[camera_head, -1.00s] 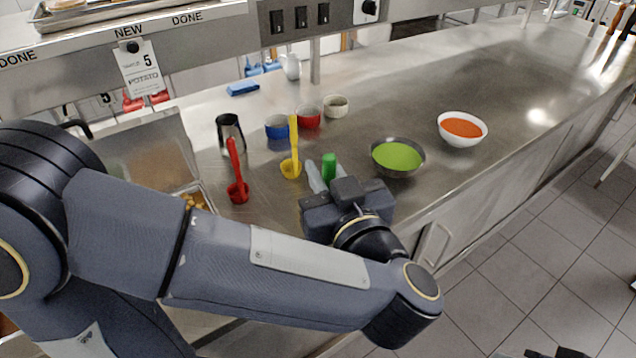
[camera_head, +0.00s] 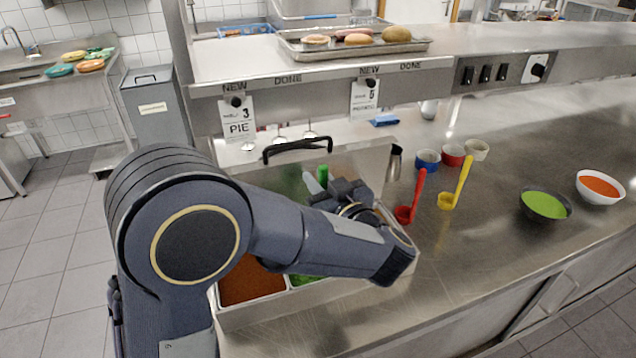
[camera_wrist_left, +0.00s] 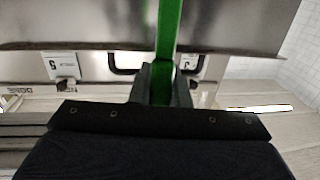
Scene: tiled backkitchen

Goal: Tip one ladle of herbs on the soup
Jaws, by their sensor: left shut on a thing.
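My left gripper (camera_head: 318,187) is shut on the green ladle (camera_head: 322,173) and holds it over the lidded food bins at the counter's left end. The ladle's green handle (camera_wrist_left: 168,35) rises between the fingers in the left wrist view. Its scoop is hidden, so I cannot tell whether it holds herbs. A green filling, perhaps the herbs (camera_head: 303,280), shows in a bin below my arm. Green soup (camera_head: 544,204) fills a dark bowl (camera_head: 567,211) at the right, and orange soup (camera_head: 600,185) fills a white bowl (camera_head: 602,199). My right gripper is not in view.
Red (camera_head: 410,206) and yellow (camera_head: 456,188) ladles stand right of my gripper. Blue (camera_head: 428,161), red (camera_head: 452,156) and white (camera_head: 476,151) cups and a metal jug (camera_head: 394,163) stand behind. The raised bin lid (camera_head: 355,170) and overhead shelf (camera_head: 420,82) are close. The front counter is clear.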

